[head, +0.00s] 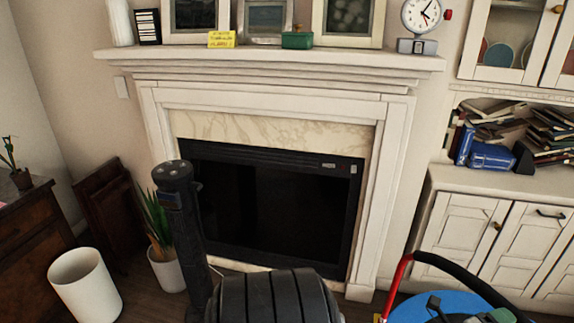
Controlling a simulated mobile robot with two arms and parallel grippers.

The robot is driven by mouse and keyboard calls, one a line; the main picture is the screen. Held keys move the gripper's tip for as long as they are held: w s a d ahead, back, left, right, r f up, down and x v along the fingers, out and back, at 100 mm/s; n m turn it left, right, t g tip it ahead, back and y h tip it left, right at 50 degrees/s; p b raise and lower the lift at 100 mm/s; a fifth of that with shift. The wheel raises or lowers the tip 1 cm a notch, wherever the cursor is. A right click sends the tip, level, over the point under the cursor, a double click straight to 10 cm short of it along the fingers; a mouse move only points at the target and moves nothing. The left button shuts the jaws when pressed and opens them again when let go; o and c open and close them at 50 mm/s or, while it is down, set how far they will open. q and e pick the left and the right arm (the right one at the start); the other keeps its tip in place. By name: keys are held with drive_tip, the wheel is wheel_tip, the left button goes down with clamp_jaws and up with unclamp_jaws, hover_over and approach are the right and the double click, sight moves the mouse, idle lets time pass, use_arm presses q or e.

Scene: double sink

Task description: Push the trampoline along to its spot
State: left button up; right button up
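What looks like the trampoline shows only in part at the bottom right of the head view. It has a round blue top (410,308) and a curved handle bar (455,268), red at its left end and black along the rest. The lower part is cut off by the frame edge. Small dark and grey-green parts (437,308) lie in front of the blue top; I cannot tell what they are.
A fireplace (270,210) fills the middle. White cabinets (500,235) stand right. Little bare floor shows.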

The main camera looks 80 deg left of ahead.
use_arm(q)
drive_tip(key=s, duration=0.4)
drive_tip(key=s+d, duration=0.1)
drive_tip(key=shift+s, duration=0.4)
drive_tip(key=s+d+f+n+g, duration=0.1)
drive_tip(key=s+f+n+g, duration=0.2)
drive_tip(key=f, duration=0.6)
drive_tip(key=s+d+f+n+g+h, duration=0.15)
drive_tip(key=s+f, duration=0.35)
drive_tip(key=f, duration=0.5)
drive_tip(key=s+d+f+n+g, duration=0.1)
drive_tip(key=s+f+n+g, duration=0.2)
drive_tip(key=f, duration=0.6)
drive_tip(key=s+d+f+n+g, duration=0.1)
drive_tip(key=s+f, duration=0.4)
drive_tip(key=s, duration=0.5)
drive_tip(key=s+d+f+n+g+h, duration=0.1)
drive_tip(key=s+f+g, duration=0.4)
drive_tip(key=s, duration=0.5)
drive_tip(key=s+d+f+n+g, duration=0.2)
drive_tip(key=s+f+n+g, duration=0.1)
drive_tip(key=s+f, duration=0.4)
drive_tip(key=s+n, duration=0.1)
drive_tip(key=s, duration=0.2)
drive_tip(key=shift+d+f, duration=0.25)
drive_tip(key=shift+d, duration=0.1)
